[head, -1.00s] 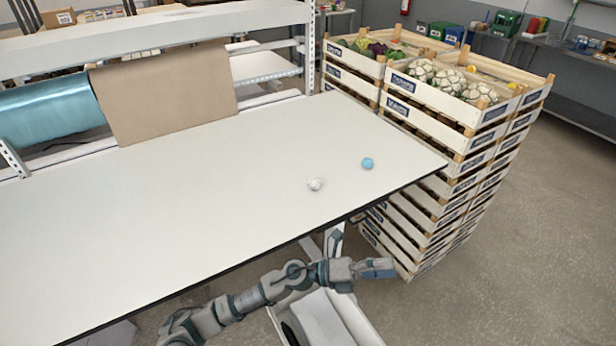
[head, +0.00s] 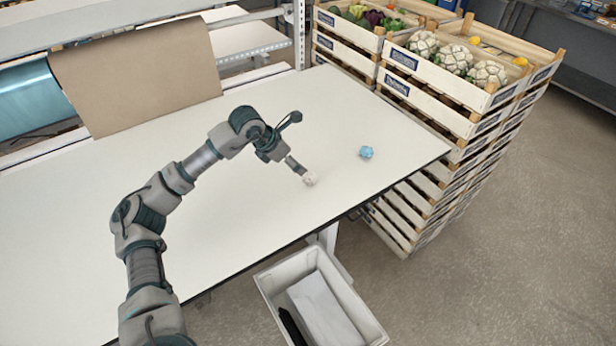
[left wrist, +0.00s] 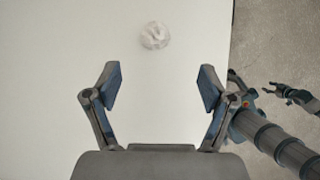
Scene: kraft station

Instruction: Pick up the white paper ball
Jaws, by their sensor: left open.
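The white paper ball (head: 310,180) lies on the white table (head: 240,215) near its front right edge. My left gripper (head: 300,168) reaches down over the table to the ball, and its tip overlaps the ball in the head view. In the left wrist view the left gripper (left wrist: 160,85) is open and empty. The ball (left wrist: 154,36) lies beyond the fingertips there, roughly between their lines. Part of my other arm shows at the right of the left wrist view, with its gripper (left wrist: 298,95) small over the floor; its jaw state is unclear.
A blue ball (head: 366,152) lies to the right of the white one. Stacked wooden crates (head: 440,85) with vegetables stand at the table's right end. A white bin (head: 265,285) is below the front edge. Brown paper (head: 140,80) hangs at the back. The table's middle is clear.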

